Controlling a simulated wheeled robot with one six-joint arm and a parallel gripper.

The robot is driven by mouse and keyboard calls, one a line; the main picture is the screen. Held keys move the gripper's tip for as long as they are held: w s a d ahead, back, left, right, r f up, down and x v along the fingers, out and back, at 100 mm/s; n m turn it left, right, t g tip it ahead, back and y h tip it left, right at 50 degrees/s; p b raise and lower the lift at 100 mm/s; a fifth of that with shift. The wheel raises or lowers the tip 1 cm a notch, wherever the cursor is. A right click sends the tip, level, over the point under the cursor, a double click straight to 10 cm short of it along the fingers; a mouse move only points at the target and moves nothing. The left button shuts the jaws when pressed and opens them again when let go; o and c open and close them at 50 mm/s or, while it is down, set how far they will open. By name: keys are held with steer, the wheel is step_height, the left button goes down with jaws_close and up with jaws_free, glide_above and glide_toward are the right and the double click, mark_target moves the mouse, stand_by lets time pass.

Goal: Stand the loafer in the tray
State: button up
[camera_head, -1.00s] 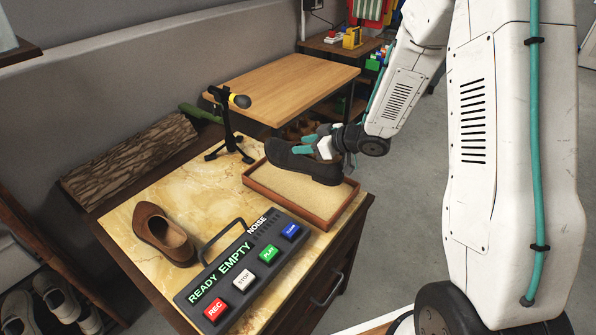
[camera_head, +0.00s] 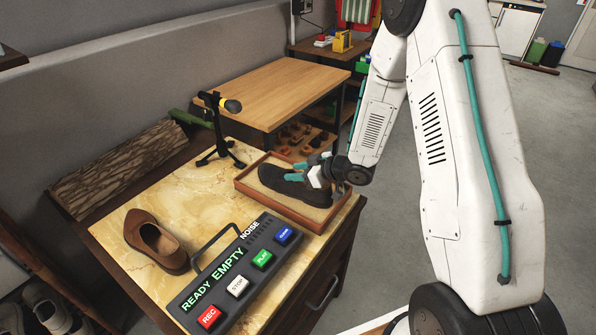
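A dark, low-cut shoe (camera_head: 279,181) is upright over the sand-coloured floor of the shallow brown tray (camera_head: 250,195), within its rim. Its toe points left and its heel is near the right side. It appears to rest on the tray floor, but its sole contact is hard to make out. My gripper (camera_head: 299,172), with teal fingertips, is shut on the shoe's upper near the opening. The far finger is partly hidden.
A grey recorder panel (camera_head: 230,272) with coloured buttons and a handle stands in front of the tray. A microphone on a black stand (camera_head: 216,130) is left of the tray. A log (camera_head: 118,165) lies behind. A wooden bench (camera_head: 280,90) stands beyond.

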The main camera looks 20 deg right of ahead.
steer(key=o, duration=0.4)
steer(key=shift+o, duration=0.2)
steer(key=shift+r, duration=0.15)
